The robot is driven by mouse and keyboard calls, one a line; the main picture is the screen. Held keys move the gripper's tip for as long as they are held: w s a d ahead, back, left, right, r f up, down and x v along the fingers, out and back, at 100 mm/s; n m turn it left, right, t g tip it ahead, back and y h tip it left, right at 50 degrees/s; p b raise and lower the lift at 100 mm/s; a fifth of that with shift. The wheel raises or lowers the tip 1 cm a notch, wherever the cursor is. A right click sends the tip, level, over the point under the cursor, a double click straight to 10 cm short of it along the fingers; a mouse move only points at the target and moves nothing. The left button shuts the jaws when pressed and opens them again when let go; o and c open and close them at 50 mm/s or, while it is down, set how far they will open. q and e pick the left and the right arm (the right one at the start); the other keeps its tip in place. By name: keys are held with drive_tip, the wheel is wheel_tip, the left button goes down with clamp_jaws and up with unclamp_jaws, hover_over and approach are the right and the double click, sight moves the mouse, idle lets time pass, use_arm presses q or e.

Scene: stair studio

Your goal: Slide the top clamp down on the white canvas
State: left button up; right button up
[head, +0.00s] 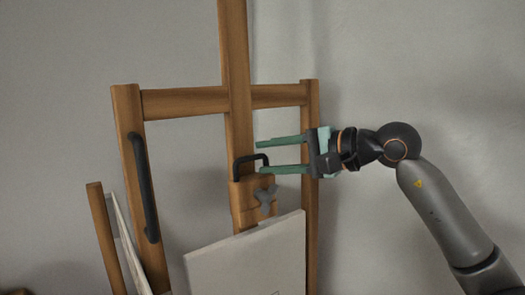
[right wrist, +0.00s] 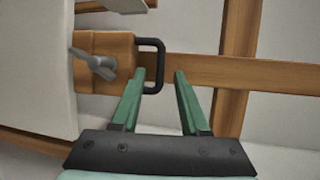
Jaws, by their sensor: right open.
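The top clamp (head: 246,196) is a wooden block on the easel's central mast, with a black U-shaped handle (head: 250,163) on top and a grey wing knob (head: 266,197) on its front. The white canvas (head: 250,258) stands below the clamp, its top edge slanting in the head view. My right gripper (head: 258,156) is open, its green fingers pointing left at the handle's height. In the right wrist view, the handle (right wrist: 152,66) lies just ahead of the fingertips (right wrist: 158,78); contact cannot be made out. My left gripper is not in view.
The wooden easel has a crossbar (head: 185,102) and side posts, with a black bar handle (head: 146,188) on the left post. Another framed panel (head: 130,245) leans at the lower left. Grey wall stands behind, with clear space above my right arm.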

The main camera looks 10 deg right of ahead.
drive_tip(key=shift+x, duration=1.1)
clamp_jaws()
idle(0.7)
